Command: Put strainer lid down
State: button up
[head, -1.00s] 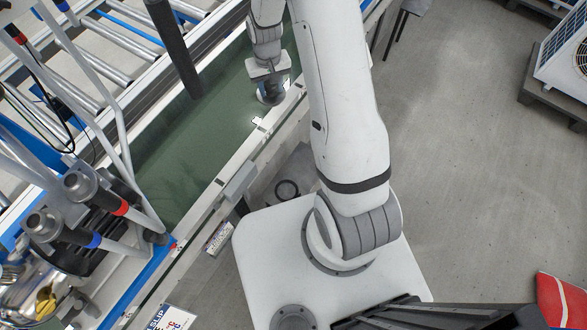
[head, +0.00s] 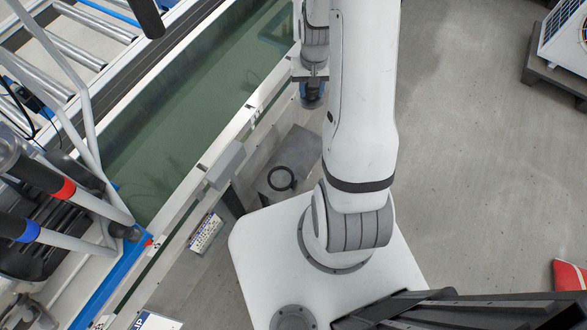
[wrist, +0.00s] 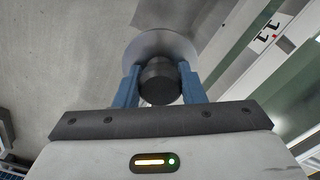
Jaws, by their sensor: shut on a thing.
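The strainer lid is a round grey disc (wrist: 160,45) with a dark knob (wrist: 160,82) in the wrist view. My gripper (wrist: 159,88) has its two blue fingers shut on the knob, with the disc beyond it. In the head view my gripper (head: 313,98) hangs beside the conveyor's near rail, over the floor side. The lid is mostly hidden there by the gripper and arm. A small grey stand (head: 303,150) bearing a black ring (head: 281,179) is below and to the left of my gripper, apart from it.
A green conveyor belt (head: 185,120) with a pale near rail (head: 240,128) runs diagonally on the left. Pipes with red and blue bands (head: 66,188) stand at the lower left. Open floor (head: 470,170) lies to the right, with a red object (head: 569,276) near the edge.

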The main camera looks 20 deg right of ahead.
jog(key=s+d+f+m+b, duration=0.3)
jog(key=s+d+f+b, duration=0.4)
jog(key=f+b, duration=0.4)
jog(key=s+d+f+m+b, duration=0.4)
jog(key=s+f+b, duration=0.6)
jog(key=f+b, duration=0.15)
jog(key=w+a, duration=0.3)
jog(key=w, duration=0.1)
jog(key=w+a+b, duration=0.1)
jog(key=w+a, duration=0.3)
jog(key=w, duration=0.1)
jog(key=w+a+b, duration=0.1)
jog(key=w+a, duration=0.2)
jog(key=w, duration=0.2)
jog(key=shift+a+f, duration=0.15)
jog(key=shift+a, duration=0.05)
jog(key=shift+w+a+f+b, duration=0.15)
jog(key=shift+w+b, duration=0.05)
jog(key=shift+b, duration=0.3)
jog(key=shift+f, duration=0.1)
jog(key=shift+s+f, duration=0.1)
jog(key=shift+f, duration=0.1)
jog(key=o, duration=1.1)
